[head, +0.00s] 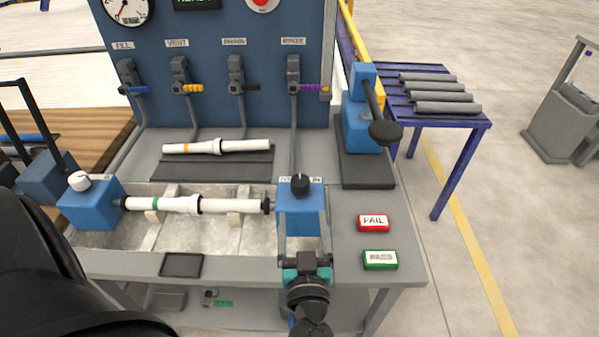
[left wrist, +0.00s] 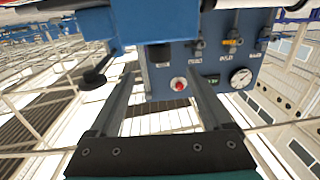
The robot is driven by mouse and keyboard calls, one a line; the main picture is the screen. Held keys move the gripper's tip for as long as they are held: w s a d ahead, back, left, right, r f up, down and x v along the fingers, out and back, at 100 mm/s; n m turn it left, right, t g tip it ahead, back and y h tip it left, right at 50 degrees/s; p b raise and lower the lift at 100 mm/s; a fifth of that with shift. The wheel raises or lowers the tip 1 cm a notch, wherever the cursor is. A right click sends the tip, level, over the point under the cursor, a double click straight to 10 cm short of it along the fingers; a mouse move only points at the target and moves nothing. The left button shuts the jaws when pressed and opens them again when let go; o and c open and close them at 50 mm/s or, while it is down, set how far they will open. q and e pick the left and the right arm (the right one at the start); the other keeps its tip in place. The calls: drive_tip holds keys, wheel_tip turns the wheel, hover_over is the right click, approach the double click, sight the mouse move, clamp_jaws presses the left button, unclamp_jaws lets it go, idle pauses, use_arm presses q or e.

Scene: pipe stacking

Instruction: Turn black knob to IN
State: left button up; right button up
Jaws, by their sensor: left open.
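The black knob (head: 300,183) sits on top of the right blue block (head: 300,212) at the end of the trough. A label behind it is partly hidden; only "IN" on its right reads, and the knob's exact pointing direction is too small to tell. My left gripper (head: 305,240) is open, its two fingers pointing at the front of this block, below the knob and apart from it. In the left wrist view the open fingers flank empty space, with a blue block (left wrist: 155,22) at the top and a dark shape under it that may be the knob. My right gripper is not in view.
A white pipe assembly (head: 195,205) lies between the left blue block (head: 90,210), with its white knob, and the right one. Another pipe (head: 215,147) lies on a dark rack behind. A lever press (head: 362,125) stands right. FAIL (head: 373,223) and PASS (head: 380,260) buttons are in front.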

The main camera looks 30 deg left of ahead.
sight(300, 176)
use_arm(q)
drive_tip(key=b+x, duration=0.2)
drive_tip(key=x, duration=1.2)
drive_tip(key=shift+w+a, duration=0.1)
clamp_jaws()
